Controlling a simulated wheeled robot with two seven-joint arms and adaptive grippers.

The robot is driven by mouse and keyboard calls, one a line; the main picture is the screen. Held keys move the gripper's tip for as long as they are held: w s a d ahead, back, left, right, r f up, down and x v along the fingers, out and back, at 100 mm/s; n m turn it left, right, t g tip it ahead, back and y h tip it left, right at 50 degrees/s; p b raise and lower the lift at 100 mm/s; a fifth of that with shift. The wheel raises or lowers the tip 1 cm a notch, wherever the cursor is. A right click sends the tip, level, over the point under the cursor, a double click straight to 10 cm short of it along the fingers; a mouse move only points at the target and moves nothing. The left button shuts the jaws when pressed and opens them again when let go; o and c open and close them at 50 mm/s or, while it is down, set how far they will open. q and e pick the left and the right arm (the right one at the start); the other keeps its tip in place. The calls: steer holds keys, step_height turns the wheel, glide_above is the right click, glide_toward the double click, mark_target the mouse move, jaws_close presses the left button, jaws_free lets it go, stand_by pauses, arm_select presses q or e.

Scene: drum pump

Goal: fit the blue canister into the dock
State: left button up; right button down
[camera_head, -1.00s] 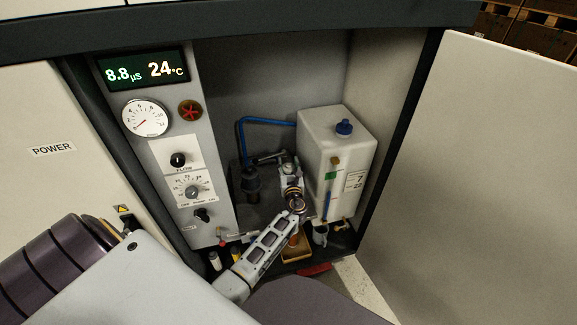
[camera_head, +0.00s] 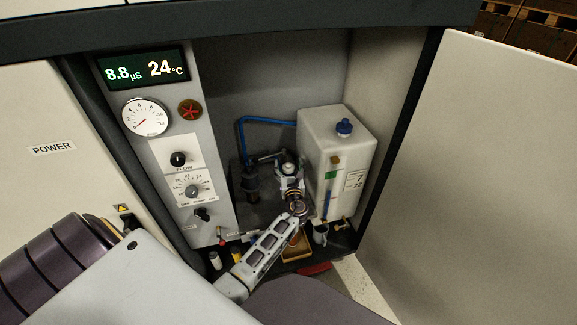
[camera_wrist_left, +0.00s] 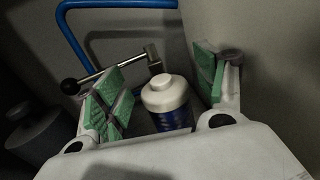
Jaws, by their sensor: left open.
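The blue canister (camera_wrist_left: 172,118) has a white cap and shoulder and a dark blue body. It stands upright between the two green-padded fingers of my left gripper (camera_wrist_left: 162,72), nearer the left pad. The gripper is open, with a clear gap on the right side. In the head view the canister's white top (camera_head: 288,169) shows at the far end of my left gripper (camera_head: 291,181). A metal lever with a black knob (camera_wrist_left: 113,70) lies just behind the canister. The canister's base and the dock seat are hidden. My right gripper is out of view.
A white tank (camera_head: 335,150) with a blue cap stands close to the right. A dark pump part (camera_head: 250,182) and a blue hose (camera_head: 241,132) are left and behind. The control panel (camera_head: 165,160) bounds the left; an open door (camera_head: 470,180) stands right.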

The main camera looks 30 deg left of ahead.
arm_select(q)
steer(key=v, duration=1.1)
steer(key=shift+r, duration=0.1)
stand_by(0.5)
